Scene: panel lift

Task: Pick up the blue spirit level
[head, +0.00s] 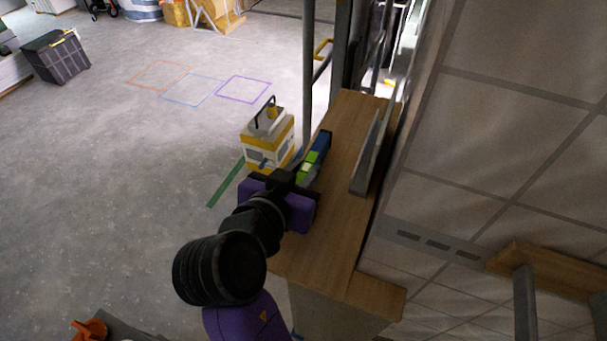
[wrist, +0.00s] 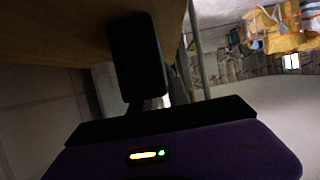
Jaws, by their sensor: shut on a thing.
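The blue spirit level (head: 322,144) is in the head view, near the left edge of a wooden shelf top (head: 345,150). It has a dark blue far end and a bright green part in the middle. My gripper (head: 302,179) is at its near end and is shut on it. The fingers and palm hide the near part of the level. In the wrist view a black finger (wrist: 138,58) stands in front of the wood, and the level cannot be made out clearly there. I cannot tell whether the level touches the wood.
A grey upright rail (head: 366,155) runs along the wooden top, right of the level. Metal posts (head: 308,60) stand behind. A white and yellow box (head: 267,140) is on the floor to the left. A tiled panel (head: 510,130) fills the right side. The floor farther left is open.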

